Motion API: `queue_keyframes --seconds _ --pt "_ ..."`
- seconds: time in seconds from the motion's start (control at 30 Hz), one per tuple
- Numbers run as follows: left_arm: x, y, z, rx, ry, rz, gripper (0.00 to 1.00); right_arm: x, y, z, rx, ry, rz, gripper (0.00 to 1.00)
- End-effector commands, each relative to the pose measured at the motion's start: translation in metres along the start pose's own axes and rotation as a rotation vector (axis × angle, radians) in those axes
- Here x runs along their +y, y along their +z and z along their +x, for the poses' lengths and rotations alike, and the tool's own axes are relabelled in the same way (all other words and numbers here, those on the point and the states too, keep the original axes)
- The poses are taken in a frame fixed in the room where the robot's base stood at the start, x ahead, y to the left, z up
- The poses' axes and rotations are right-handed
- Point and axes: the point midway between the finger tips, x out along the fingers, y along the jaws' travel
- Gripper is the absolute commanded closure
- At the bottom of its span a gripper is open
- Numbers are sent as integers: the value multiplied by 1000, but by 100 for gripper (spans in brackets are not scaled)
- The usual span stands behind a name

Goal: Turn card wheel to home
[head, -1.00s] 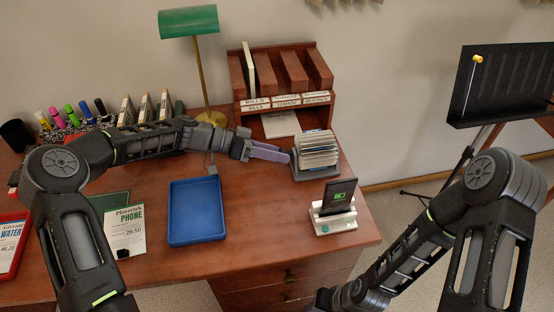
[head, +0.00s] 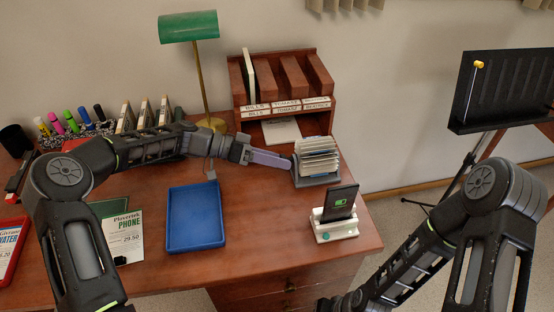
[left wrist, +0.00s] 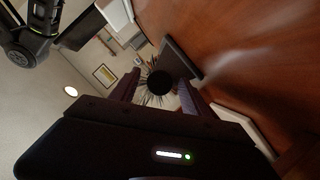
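The card wheel (head: 319,160), a fan of white cards in a grey base, stands near the desk's right back part. In the left wrist view its dark round hub or knob (left wrist: 159,83) faces me, with cards radiating around it. My left gripper (head: 290,163) reaches in from the left, its fingertips close to the wheel's left side. In the left wrist view the gripper (left wrist: 160,92) has its two fingers apart, with the knob appearing between them. I cannot tell whether they touch it. My right forearm comes in at right; its gripper is out of view.
A phone on a white stand (head: 335,230) is in front of the wheel. A wooden file rack (head: 240,90) and green lamp (head: 188,26) stand behind. A blue tray (head: 195,239) lies below my left arm. A black music stand (head: 508,88) is at right.

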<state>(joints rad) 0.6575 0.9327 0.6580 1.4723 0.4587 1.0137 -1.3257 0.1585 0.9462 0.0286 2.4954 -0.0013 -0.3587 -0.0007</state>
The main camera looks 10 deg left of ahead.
Motion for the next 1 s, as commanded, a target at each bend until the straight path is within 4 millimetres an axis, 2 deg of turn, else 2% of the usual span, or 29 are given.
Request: queue_keyframes --seconds 0.33,0.47,0.73,0.83,1.0 --pt "-1 0 -6 1 -2 0 45 0 0 1 0 0 0 70" --pt "-1 0 -20 1 -3 0 45 1 0 3 0 0 0 70" --pt "-2 0 -65 1 -4 1 45 3 0 8 0 0 -1 70" --pt "-1 0 -74 0 -1 1 45 4 0 9 0 0 -1 70" --pt "0 0 -78 0 0 0 45 4 0 9 0 0 -1 70"
